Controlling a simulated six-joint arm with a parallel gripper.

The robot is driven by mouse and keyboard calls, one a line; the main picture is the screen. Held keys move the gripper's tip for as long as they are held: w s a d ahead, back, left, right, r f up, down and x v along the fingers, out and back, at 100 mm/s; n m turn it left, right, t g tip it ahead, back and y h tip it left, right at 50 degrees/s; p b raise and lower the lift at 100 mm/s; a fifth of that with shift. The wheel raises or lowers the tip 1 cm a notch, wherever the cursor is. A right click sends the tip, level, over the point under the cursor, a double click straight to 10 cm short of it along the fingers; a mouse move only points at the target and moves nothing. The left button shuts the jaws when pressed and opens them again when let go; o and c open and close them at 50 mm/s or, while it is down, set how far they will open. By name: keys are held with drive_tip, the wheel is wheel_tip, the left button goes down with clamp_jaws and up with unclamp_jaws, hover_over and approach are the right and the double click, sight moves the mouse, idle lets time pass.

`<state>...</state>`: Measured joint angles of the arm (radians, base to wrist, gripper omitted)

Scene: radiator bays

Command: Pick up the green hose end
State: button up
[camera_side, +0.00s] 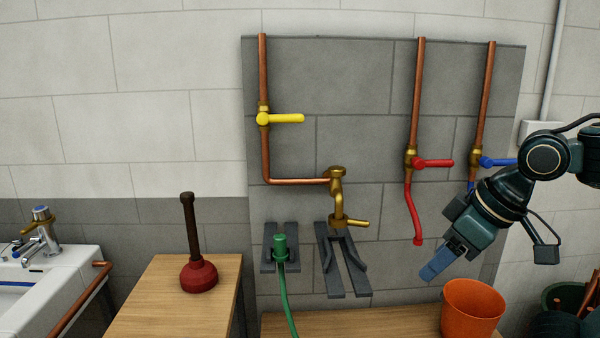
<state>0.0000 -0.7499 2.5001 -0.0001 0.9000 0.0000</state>
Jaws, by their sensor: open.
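The green hose end (281,246) rests upright in a dark grey forked holder (268,256) on the wall panel, left of the brass tap (337,202). Its green hose (286,298) hangs down from it toward the wooden bench. My gripper (430,276) is at the right, well apart from the hose end, pointing down and to the left above an orange bucket. It is open, and I see nothing held in it. Only one blue finger shows clearly.
The orange bucket (472,309) stands on the bench (350,324) below my gripper. A red hose (413,215) hangs from the red-handled valve (432,162) between my gripper and the tap. An empty grey holder (332,272) projects below the tap. A plunger (198,272) stands on a left table.

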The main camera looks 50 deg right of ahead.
drive_tip(key=shift+r, duration=0.1)
drive_tip(key=w+r+n+g, duration=0.1)
drive_tip(key=w+r+n, duration=0.3)
drive_tip(key=w+r, duration=0.45)
drive_tip(key=n+g, duration=0.5)
drive_tip(key=n, duration=0.9)
hover_over(278, 235)
wheel_tip(278, 235, down, 10)
drive_tip(key=shift+f, duration=4.3)
